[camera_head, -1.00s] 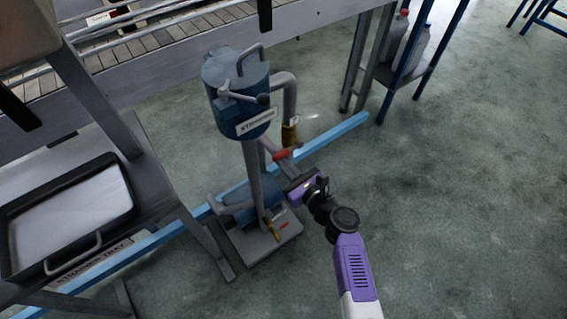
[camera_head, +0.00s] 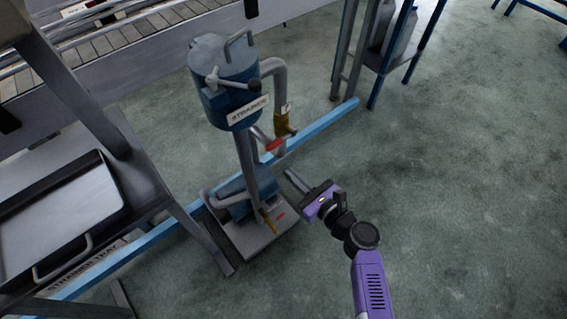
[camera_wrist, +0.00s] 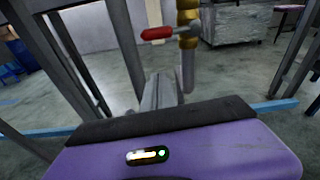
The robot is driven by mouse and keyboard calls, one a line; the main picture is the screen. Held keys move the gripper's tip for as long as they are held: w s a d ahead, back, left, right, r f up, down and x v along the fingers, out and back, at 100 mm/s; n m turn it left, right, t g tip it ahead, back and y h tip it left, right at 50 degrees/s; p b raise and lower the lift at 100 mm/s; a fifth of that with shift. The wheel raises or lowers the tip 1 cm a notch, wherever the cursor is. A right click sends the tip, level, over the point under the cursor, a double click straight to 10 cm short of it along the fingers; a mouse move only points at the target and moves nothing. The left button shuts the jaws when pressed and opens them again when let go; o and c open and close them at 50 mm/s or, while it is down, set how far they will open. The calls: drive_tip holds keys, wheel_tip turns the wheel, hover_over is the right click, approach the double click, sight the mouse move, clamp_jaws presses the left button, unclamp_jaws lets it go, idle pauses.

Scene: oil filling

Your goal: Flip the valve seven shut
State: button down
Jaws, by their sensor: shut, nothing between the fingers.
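A lever with a red grip (camera_head: 275,144) sits on the pipe under a brass valve body (camera_head: 282,124), right of the blue strainer. A small tag (camera_head: 286,108) hangs above the brass body, but its writing is too small to read. In the wrist view the red grip (camera_wrist: 156,33) points left, roughly level, from the brass fitting (camera_wrist: 188,22). My purple gripper (camera_head: 291,176) is below and right of the lever, apart from it. Its fingers (camera_wrist: 160,88) are shut and empty, below the red grip in the wrist view.
A blue floor beam (camera_head: 325,126) runs behind. A table with a tray (camera_head: 60,215) is at left, a blue-legged rack (camera_head: 385,60) at upper right. Floor on the right is clear.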

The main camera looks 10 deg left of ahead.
drive_tip(key=shift+v, duration=0.9)
drive_tip(key=s+d+r+n+t+h+p, duration=0.1)
drive_tip(key=s+d+r+n+t+h, duration=0.15)
drive_tip(key=s+d+n+h, duration=0.45)
drive_tip(key=s+d+r+n+t+h+p, duration=0.1)
drive_tip(key=s+d+r+n+t+h, duration=0.15)
drive_tip(key=d+n, duration=0.65)
drive_tip(key=s+d+r+n+h+p, duration=0.1)
drive_tip(key=s+d+r+n, duration=0.3)
drive_tip(key=s+r, duration=0.6)
drive_tip(key=s+d+r+n+h+p, duration=0.2)
drive_tip(key=s+d+r+n+p, duration=0.2)
drive_tip(key=s+r, duration=0.6)
drive_tip(key=s, duration=0.6)
drive_tip(key=shift+d+r+n+g, duration=0.3)
drive_tip(key=shift+d+n, duration=0.1)
